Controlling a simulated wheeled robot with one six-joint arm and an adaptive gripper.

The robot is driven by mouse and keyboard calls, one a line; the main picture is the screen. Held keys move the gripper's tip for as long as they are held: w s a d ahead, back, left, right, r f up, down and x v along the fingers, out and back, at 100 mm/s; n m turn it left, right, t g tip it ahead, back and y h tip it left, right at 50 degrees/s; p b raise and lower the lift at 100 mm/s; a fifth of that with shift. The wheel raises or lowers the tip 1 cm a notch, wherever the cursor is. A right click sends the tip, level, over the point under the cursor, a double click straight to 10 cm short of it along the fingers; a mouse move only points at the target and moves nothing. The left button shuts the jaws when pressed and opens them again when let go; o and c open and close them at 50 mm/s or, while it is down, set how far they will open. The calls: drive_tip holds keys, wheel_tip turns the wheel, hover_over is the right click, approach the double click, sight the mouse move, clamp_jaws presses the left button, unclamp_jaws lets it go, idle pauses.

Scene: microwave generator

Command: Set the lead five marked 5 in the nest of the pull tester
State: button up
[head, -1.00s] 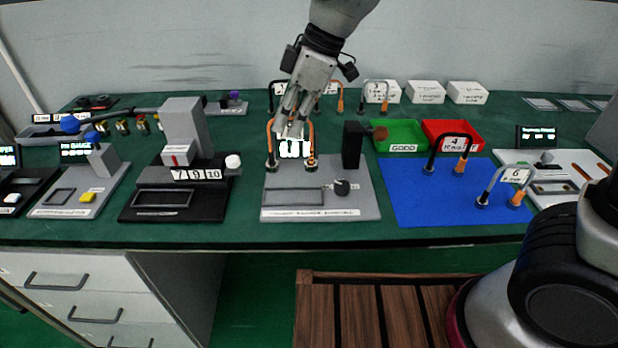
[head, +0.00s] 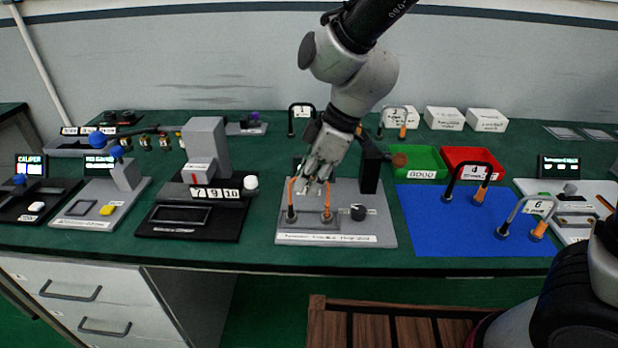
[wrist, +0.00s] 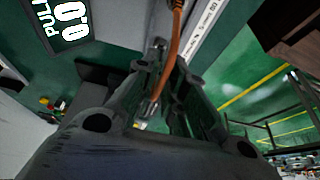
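The pull tester (head: 378,228) is a grey plate with a dark upright block (head: 370,172), a dark knob (head: 357,212) and a display. The display reads 0.0 in the wrist view (wrist: 68,18). My gripper (head: 314,182) is above the plate, its fingers closed around the top of an orange lead (head: 328,200). The lead stands upright, its two ends over the front of the plate at the nest. I cannot tell whether they touch it. The orange cable also shows between my fingers in the wrist view (wrist: 173,48). The lead's number is hidden.
A blue mat (head: 425,215) to the right holds leads marked 4 (head: 470,172) and 6 (head: 535,207). Behind are a green tray (head: 425,175) and a red tray (head: 462,157). A black fixture (head: 200,232) with tags 7, 9, 10 stands left.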

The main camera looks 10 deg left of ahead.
drive_tip(key=shift+o, duration=1)
drive_tip(key=shift+r, duration=0.15)
drive_tip(key=v, duration=1.2)
drive_tip(key=d+r+m+t+h, duration=0.2)
drive_tip(key=d+m, duration=0.5)
drive_tip(key=d, duration=1.1)
drive_tip(key=s+d+m+t+h, duration=0.1)
drive_tip(key=s+d+m, duration=0.4)
drive_tip(key=d, duration=0.4)
drive_tip(key=s+d+m+t+h, duration=0.1)
drive_tip(key=s+d+m, duration=0.4)
drive_tip(key=d, duration=0.5)
drive_tip(key=shift+r+m+h, duration=0.3)
drive_tip(key=shift+r+m, duration=0.15)
drive_tip(key=shift+m, duration=0.35)
